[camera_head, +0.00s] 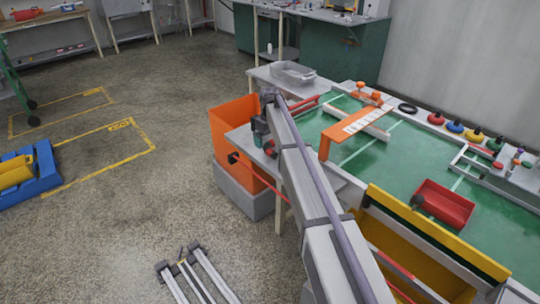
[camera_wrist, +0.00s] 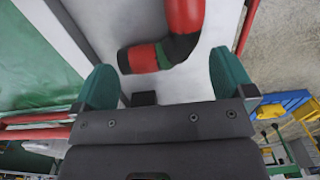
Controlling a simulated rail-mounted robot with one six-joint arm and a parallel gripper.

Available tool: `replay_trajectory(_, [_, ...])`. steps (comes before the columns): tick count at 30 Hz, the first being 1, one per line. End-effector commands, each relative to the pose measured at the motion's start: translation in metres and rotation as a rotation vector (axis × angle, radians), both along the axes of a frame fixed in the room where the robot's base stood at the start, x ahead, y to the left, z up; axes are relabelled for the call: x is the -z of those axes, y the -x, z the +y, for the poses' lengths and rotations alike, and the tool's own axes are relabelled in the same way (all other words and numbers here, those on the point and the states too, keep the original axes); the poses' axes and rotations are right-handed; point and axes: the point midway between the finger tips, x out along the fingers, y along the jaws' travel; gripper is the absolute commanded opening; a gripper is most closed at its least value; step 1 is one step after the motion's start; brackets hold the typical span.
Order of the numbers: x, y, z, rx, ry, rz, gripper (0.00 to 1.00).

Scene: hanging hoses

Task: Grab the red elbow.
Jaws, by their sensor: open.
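The red elbow (camera_wrist: 185,14) shows in the wrist view as a bent piece with a black curved middle, a thin green band and a red end (camera_wrist: 143,58). It lies on a pale grey surface. My gripper (camera_wrist: 160,68) is open, with its teal fingers spread to the left and right of the elbow's lower end. I see no finger touching it, and the depth between them is hard to judge. In the head view my gripper (camera_head: 262,134) is small above the grey side table, with a bit of the red elbow (camera_head: 269,148) beside it. My arm hides part of the table.
An orange bin (camera_head: 232,115) stands left of the grey side table (camera_head: 240,137). A clear tray (camera_head: 293,72) sits behind. The green workbench (camera_head: 400,150) to the right holds an orange bracket (camera_head: 340,128) and a red tray (camera_head: 444,203). The floor at left is mostly open.

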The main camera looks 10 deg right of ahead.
Motion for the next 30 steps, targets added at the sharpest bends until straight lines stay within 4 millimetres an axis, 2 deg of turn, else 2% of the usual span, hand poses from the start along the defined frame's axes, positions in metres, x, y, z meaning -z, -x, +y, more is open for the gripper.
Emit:
replay_trajectory(1, [0.021,0.000,0.000,0.000,0.000,0.000,1.00])
replay_trajectory(3, [0.027,0.000,0.000,0.000,0.000,0.000,1.00])
replay_trajectory(10, [0.022,0.000,0.000,0.000,0.000,0.000,0.99])
replay_trajectory(21, [0.022,0.000,0.000,0.000,0.000,0.000,0.66])
replay_trajectory(27, [0.020,0.000,0.000,0.000,0.000,0.000,0.66])
replay_trajectory(30, [0.011,0.000,0.000,0.000,0.000,0.000,0.66])
